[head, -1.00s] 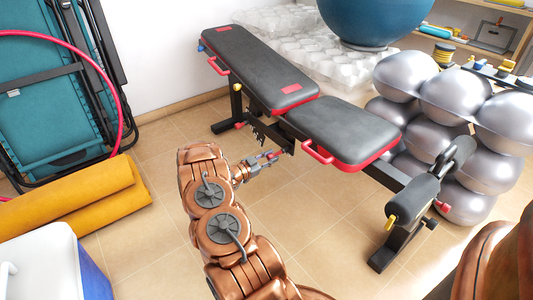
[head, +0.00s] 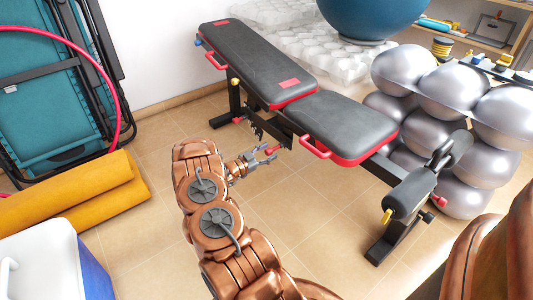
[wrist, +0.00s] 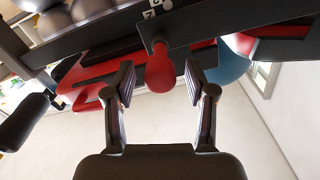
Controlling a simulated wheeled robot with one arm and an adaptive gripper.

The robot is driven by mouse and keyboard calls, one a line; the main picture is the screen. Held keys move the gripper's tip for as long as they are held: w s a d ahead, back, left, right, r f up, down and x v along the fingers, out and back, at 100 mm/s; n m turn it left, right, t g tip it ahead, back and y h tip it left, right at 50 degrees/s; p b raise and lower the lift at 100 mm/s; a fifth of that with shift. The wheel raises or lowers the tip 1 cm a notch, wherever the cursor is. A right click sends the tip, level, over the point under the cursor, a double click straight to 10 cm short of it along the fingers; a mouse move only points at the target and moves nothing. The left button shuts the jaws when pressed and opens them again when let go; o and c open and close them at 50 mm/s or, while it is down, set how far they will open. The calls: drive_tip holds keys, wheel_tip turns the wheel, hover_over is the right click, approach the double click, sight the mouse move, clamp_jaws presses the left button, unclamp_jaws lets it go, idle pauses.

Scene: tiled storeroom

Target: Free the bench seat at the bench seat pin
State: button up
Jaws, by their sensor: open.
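The weight bench stands in the middle of the head view, with a long black backrest (head: 252,62) and a shorter bench seat (head: 345,127) edged in red. The red bench seat pin (wrist: 160,68) hangs from a dark metal bar in the wrist view. It sits between the two fingers of my gripper (wrist: 160,92), which are apart, with a gap on each side of the pin. In the head view my gripper (head: 262,157) is beside the frame below the seat's left end, and the red pin (head: 271,150) shows at its tips.
Silver balls (head: 447,92) are stacked right of the bench, and a large blue ball (head: 372,15) is behind it. Rolled yellow mats (head: 80,195), folded teal loungers (head: 55,105) and a white-and-blue cooler (head: 45,255) stand left. Tiled floor (head: 320,225) in front is clear.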

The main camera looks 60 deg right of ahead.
drive_tip(key=v, duration=1.2)
idle(0.8)
